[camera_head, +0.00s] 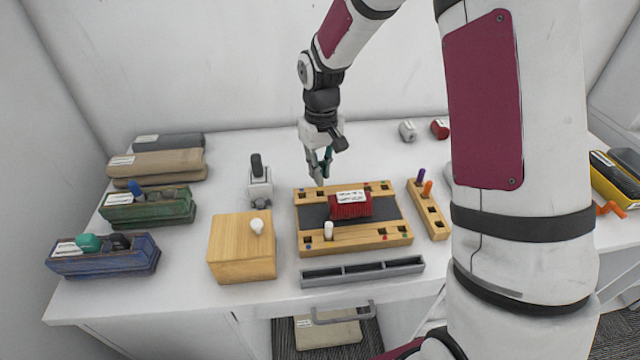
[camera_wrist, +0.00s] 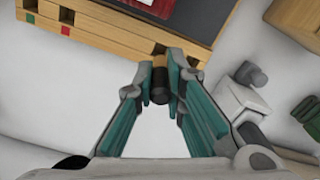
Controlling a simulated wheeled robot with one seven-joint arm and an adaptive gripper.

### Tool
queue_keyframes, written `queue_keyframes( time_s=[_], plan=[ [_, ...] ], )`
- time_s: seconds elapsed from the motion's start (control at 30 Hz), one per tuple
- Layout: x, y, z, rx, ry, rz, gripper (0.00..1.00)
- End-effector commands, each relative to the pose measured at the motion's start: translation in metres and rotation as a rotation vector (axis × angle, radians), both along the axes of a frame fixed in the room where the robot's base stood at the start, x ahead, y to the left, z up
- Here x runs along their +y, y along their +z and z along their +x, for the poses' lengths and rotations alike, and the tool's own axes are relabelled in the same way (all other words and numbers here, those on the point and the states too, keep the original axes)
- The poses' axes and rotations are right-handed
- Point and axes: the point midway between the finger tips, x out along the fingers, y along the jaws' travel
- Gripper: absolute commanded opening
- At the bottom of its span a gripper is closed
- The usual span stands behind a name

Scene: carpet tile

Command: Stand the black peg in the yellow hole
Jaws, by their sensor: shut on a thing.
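My gripper (camera_head: 319,170) is above the back left part of the wooden board with holes (camera_head: 283,238). In the wrist view, the teal fingers of my gripper (camera_wrist: 168,84) are shut on the black peg (camera_wrist: 160,80), a short dark cylinder with a brownish top end. The peg appears just beside the edge of the board (camera_wrist: 110,32), near two dark square holes; its height above the board is hard to tell. Small coloured marks sit by the board's holes. I cannot clearly make out the yellow one. In the head view the peg is not distinct.
A red brush-like block (camera_head: 350,208) lies mid-board, and a white peg (camera_head: 328,230) stands in its front strip. A rack (camera_head: 437,222) with purple and orange pegs is right. A wooden box (camera_head: 240,250) and grey device (camera_head: 260,187) are left; a grey tray (camera_head: 362,271) is in front.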

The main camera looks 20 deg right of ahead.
Motion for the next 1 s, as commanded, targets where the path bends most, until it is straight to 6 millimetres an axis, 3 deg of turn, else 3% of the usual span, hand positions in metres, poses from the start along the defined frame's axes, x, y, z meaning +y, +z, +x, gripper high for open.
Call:
queue_keyframes(
  time_s=[0.43, 0.83, 0.87, 0.9, 1.0],
  plan=[
    [0.000, -0.045, 0.000, 0.001, -0.001, 0.000, 0.00],
    [0.000, -0.051, 0.000, 0.000, -0.001, 0.000, 0.00],
    [0.000, -0.051, 0.000, -0.001, -0.001, 0.000, 0.18],
    [0.000, -0.050, 0.000, -0.001, -0.001, 0.000, 0.27],
    [0.000, -0.050, 0.000, -0.001, -0.001, 0.000, 0.31]
  ],
)
